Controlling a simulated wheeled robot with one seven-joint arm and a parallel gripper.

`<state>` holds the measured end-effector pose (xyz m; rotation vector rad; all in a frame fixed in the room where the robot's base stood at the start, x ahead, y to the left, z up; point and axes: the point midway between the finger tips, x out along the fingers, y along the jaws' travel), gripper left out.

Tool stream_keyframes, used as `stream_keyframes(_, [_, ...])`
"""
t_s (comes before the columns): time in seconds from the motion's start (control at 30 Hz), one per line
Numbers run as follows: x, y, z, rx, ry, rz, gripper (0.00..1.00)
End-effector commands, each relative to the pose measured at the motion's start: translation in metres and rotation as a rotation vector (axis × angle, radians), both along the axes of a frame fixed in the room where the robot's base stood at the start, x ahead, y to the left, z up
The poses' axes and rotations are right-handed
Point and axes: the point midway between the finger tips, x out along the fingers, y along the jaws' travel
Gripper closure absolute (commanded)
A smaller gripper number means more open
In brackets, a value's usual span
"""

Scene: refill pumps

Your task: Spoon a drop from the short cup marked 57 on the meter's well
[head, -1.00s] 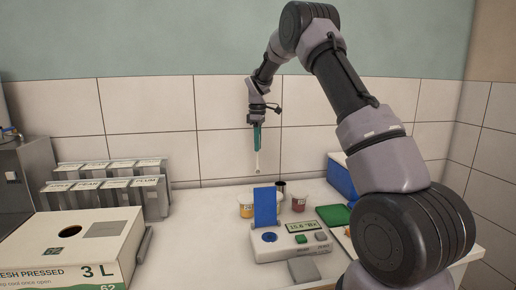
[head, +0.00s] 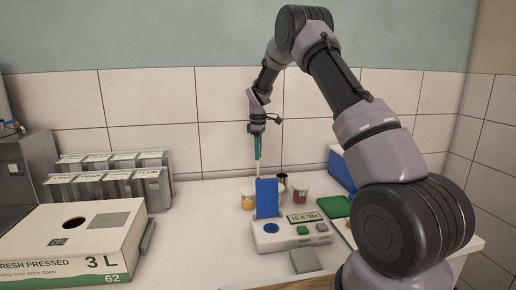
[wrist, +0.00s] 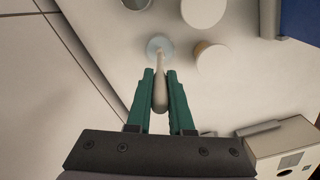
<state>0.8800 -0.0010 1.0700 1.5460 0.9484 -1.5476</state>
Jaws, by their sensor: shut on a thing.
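My gripper (head: 257,158) is shut on the handle of a pale spoon (wrist: 160,95). The spoon points down, and its lower end is hidden behind the meter's raised blue flap (head: 267,197) in the head view. In the wrist view a pale bluish disc (wrist: 158,42) lies under the spoon's far end; I cannot tell whether it is a cup or the spoon's bowl. Short cups stand behind the meter: a yellow-orange one (head: 247,202) and a red one (head: 300,198). No 57 is readable. The white meter (head: 290,237) shows 15.6 and has a blue round spot (head: 271,228).
A dark cup (head: 282,183) stands behind the others. A juice box (head: 70,245) and a rack of labelled cartons (head: 105,183) stand left. A blue box (head: 341,168) and a green item (head: 334,206) are at right. The tiled wall is close behind.

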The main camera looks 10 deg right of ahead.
Motion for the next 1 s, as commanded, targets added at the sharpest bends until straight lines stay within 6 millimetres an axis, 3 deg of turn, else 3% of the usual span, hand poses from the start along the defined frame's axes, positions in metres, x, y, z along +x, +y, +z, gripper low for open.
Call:
stream_keyframes(0.5, [0.0,0.0,-0.037,0.001,0.0,0.001,1.0])
stream_keyframes(1.0, [0.0,0.0,-0.043,0.001,0.0,0.0,1.0])
